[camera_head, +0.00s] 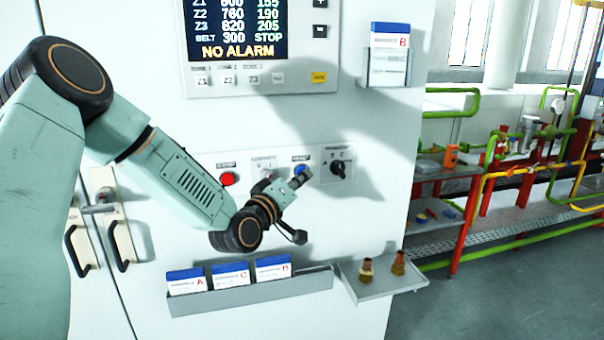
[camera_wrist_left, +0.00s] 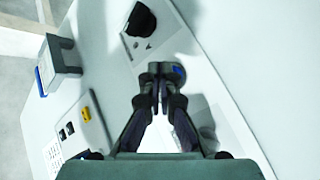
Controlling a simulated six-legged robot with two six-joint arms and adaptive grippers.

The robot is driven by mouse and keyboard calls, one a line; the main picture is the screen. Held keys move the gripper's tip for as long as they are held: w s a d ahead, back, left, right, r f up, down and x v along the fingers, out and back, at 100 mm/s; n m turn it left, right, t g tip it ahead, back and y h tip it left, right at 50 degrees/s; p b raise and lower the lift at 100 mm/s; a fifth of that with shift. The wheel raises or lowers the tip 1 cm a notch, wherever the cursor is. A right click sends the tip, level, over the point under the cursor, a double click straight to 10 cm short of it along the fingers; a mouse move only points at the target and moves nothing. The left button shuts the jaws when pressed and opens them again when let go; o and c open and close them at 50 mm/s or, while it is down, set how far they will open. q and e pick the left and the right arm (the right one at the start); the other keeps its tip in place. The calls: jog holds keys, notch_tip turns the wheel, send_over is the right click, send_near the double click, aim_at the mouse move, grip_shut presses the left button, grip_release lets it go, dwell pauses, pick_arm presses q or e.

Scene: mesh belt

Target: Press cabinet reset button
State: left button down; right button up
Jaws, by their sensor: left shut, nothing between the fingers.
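The blue button (camera_head: 299,168) sits on the white cabinet front (camera_head: 375,240), under a small label too small to read surely. It also shows in the wrist view as a dark-rimmed blue disc (camera_wrist_left: 178,72), partly hidden behind the fingertips. My left gripper (camera_head: 302,177) is shut and empty, its tips in front of the blue button. I cannot tell whether the tips touch it. In the wrist view the closed fingers (camera_wrist_left: 158,76) point at the button's left part. My right gripper is not in view.
A red button (camera_head: 228,179) lies left and a black rotary knob (camera_head: 338,168) right of the blue button. A display panel (camera_head: 240,30) reads NO ALARM.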

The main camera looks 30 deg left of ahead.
pick_arm(q)
jog(key=shift+s+d, duration=0.15)
jog(key=shift+d, duration=0.15)
jog(key=shift+s+d, duration=1.65)
jog(key=shift+d, duration=0.25)
